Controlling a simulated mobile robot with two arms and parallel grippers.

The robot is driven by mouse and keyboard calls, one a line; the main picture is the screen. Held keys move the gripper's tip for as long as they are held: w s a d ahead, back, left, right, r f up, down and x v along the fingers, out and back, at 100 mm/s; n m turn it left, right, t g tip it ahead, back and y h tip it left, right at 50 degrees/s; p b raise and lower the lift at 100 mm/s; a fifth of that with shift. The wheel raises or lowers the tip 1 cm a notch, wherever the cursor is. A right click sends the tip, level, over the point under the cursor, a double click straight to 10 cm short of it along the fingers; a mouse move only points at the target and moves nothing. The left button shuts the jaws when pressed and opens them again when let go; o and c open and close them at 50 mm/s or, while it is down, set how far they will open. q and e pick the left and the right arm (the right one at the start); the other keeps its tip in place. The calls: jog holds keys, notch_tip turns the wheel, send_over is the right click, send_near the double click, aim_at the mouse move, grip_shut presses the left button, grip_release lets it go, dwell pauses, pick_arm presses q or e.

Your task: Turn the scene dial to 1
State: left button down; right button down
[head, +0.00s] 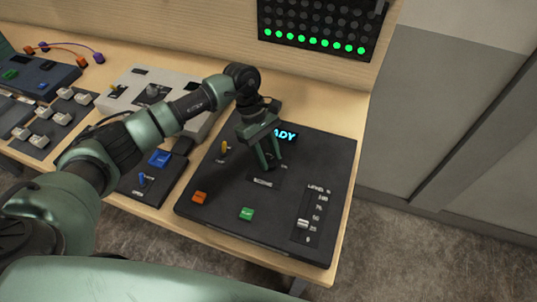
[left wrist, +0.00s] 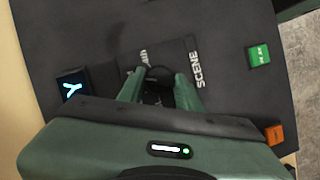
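The scene dial (left wrist: 159,78) is a dark round knob on the black console (head: 215,175), beside the printed word SCENE. My left gripper (head: 272,165) points down over it. In the left wrist view the two green fingers (left wrist: 160,76) stand apart, one on each side of the dial. I cannot tell whether they touch it. In the head view the fingers hide most of the dial, and its pointer setting cannot be read. My right gripper is not in view.
The console also has a lit display (head: 286,134) partly hidden by my gripper, a yellow-tipped lever (head: 224,147), an orange button (head: 199,197), a green button (head: 246,213) and a level slider (head: 303,223). Other panels stand left. A green-lit LED board (head: 315,42) is behind.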

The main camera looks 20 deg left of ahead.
pick_arm(q)
jog(key=n+b, duration=0.1)
jog(key=n+t+b, duration=0.1)
jog(key=n+b, duration=0.1)
jog(key=shift+s+a+f+n, duration=0.1)
jog(key=shift+f+n, duration=0.15)
jog(key=shift+n, duration=0.05)
jog(key=n+t+b, duration=0.1)
jog(key=n+b, duration=0.1)
jog(key=n, duration=0.1)
jog(key=n+t+b, duration=0.1)
jog(key=n+b, duration=0.2)
jog(key=shift+s+t, duration=0.15)
jog(key=shift+t, duration=0.25)
jog(key=n+t+b, duration=0.1)
jog(key=n+b, duration=0.2)
jog(key=n+t+y+b, duration=0.1)
jog(key=n+b, duration=0.2)
jog(key=shift+s+d+n, duration=0.15)
jog(key=shift+d+n, duration=0.05)
jog(key=shift+n, duration=0.1)
jog(key=shift+r+n+t+y+b, duration=0.15)
jog(key=shift+n+y+b, duration=0.25)
jog(key=shift+n+b, duration=0.45)
jog(key=shift+r+n+t+y+b, duration=0.15)
jog(key=shift+n+y+b, duration=0.35)
jog(key=shift+n, duration=0.55)
jog(key=shift+f, duration=0.1)
